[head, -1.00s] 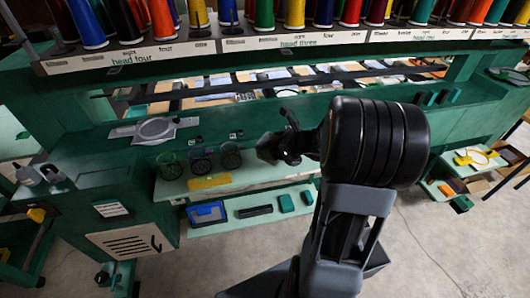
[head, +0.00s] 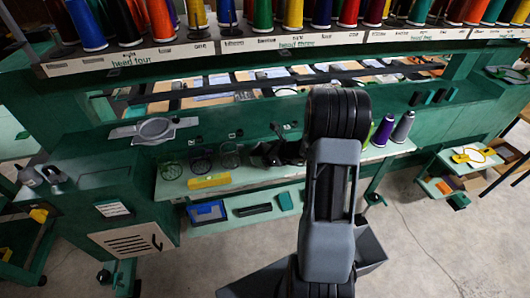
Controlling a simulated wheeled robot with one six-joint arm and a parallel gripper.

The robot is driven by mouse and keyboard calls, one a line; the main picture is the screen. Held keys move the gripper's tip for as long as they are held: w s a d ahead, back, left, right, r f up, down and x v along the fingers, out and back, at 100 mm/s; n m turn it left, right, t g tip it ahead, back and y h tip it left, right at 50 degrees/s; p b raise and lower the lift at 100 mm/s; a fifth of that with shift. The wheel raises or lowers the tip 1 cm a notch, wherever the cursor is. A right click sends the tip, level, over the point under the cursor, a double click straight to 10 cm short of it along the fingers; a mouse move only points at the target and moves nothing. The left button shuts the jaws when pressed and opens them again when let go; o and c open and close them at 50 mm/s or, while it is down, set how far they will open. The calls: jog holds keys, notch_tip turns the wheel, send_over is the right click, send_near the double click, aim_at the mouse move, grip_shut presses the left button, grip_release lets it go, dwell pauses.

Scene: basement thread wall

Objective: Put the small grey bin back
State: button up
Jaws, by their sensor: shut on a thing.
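My gripper (head: 278,152) is in the middle of the head view, over the back part of the pale green shelf under the long green machine. It is shut on a small dark thing, mostly hidden by the gripper and too dark to name with certainty. I cannot tell whether this is the small grey bin. No other thing in view is clearly that bin. I cannot tell whether the held thing touches the shelf.
A yellow box (head: 209,181) lies at the shelf's front left. A blue bin (head: 207,211) and a black tray (head: 252,209) are on the lower shelf. A purple cone (head: 383,131) and a grey cone (head: 403,127) stand right of my arm. Thread cones line the top rack.

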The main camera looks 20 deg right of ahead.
jog(key=shift+f, duration=0.1)
jog(key=shift+f, duration=0.1)
jog(key=o, duration=0.6)
